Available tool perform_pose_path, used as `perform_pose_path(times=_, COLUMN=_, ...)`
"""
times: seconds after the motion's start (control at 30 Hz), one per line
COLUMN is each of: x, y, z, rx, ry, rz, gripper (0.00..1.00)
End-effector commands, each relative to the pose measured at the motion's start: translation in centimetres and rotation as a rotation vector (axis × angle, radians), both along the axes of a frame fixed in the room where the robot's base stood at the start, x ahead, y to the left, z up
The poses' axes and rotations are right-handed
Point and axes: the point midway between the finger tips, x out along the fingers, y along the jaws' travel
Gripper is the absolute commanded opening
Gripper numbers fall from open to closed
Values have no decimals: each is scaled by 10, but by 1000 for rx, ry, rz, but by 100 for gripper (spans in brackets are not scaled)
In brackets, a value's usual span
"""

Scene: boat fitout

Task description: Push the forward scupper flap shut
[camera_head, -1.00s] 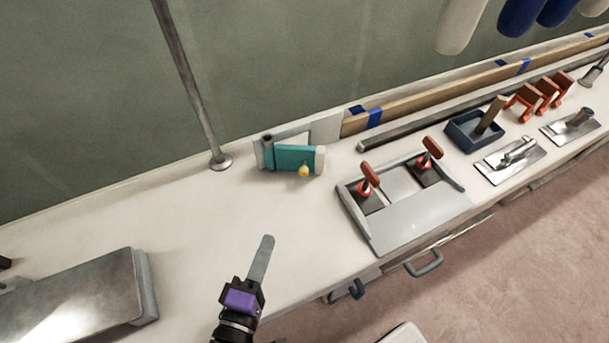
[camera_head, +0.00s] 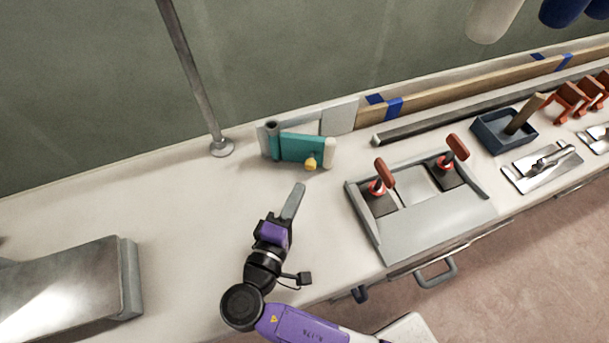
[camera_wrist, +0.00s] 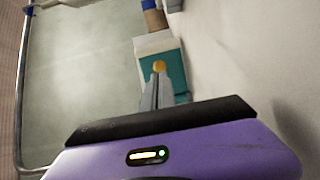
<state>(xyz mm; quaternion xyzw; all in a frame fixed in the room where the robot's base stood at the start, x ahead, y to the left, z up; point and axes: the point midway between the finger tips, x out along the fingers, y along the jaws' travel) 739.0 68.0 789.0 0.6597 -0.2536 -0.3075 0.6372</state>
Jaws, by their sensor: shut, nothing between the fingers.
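The scupper flap is a teal panel (camera_head: 300,148) with a yellow knob (camera_head: 311,162) low near its right end. It stands at the back of the white counter, in front of a grey plate (camera_head: 342,117), with an upright teal post at its left end. I cannot tell how far open it stands. My gripper (camera_head: 300,188) is shut and empty, its fingers pointing at the flap from the near side, apart from it in the head view. In the wrist view the teal panel (camera_wrist: 174,72) and knob (camera_wrist: 159,67) show just beyond the fingertips (camera_wrist: 158,80), which hide part of the panel.
A grey tray-like panel (camera_head: 428,226) with two red-handled levers lies to the right. A metal pole (camera_head: 192,80) rises behind and left of the flap. A grey metal box (camera_head: 70,285) sits at front left. The counter between box and flap is clear.

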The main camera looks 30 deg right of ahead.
Motion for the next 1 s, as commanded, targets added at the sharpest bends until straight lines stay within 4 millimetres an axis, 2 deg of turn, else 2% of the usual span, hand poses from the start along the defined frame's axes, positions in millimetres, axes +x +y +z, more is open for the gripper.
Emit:
perform_pose_path(times=0.1, x=14, y=-16, z=-1, rx=0, ry=0, rz=-2, gripper=0)
perform_pose_path(times=0.33, x=31, y=-33, z=-3, rx=1, ry=-1, rz=-1, gripper=0)
perform_pose_path(times=1.0, x=34, y=-41, z=-3, rx=0, ry=1, rz=39, gripper=0)
